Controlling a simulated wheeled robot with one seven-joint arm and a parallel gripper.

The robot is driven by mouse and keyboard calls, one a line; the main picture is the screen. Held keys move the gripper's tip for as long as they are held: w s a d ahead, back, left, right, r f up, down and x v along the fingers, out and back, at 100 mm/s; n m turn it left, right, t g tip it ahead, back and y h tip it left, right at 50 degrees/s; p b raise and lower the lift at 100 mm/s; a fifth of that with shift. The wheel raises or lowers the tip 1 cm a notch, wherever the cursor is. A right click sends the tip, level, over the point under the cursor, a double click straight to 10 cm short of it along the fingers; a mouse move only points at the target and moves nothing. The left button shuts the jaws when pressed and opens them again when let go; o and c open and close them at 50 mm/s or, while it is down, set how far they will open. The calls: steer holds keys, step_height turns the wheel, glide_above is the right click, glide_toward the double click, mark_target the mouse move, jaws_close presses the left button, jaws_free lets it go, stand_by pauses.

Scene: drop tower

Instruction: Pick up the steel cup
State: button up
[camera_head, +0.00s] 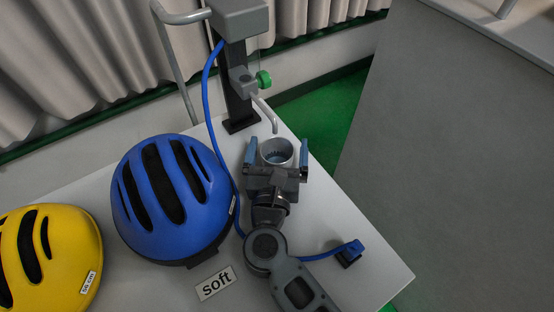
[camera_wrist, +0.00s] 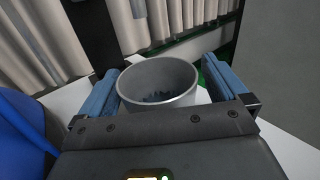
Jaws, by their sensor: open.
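The steel cup (camera_head: 276,152) is a grey, open-topped cup standing upright on the white table near its back corner. In the wrist view the cup (camera_wrist: 158,82) shows its rim and inner wall, with something bluish at the bottom that I cannot make out. My gripper (camera_head: 277,158) is open, with one blue finger on each side of the cup. In the wrist view my gripper (camera_wrist: 168,85) has gaps between both fingers and the cup wall. The cup's lower part is hidden behind the gripper body.
A blue helmet (camera_head: 150,215) stands close left of my arm, and a yellow helmet (camera_head: 62,245) is further left. A dark post (camera_head: 237,85) with a green knob (camera_head: 264,79) rises behind the cup. A blue hose (camera_head: 207,100) hangs beside it. A "soft" label (camera_head: 216,284) lies in front.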

steer(key=shift+c, duration=0.3)
steer(key=c, duration=1.1)
steer(key=shift+r, duration=0.1)
steer(key=shift+r, duration=0.1)
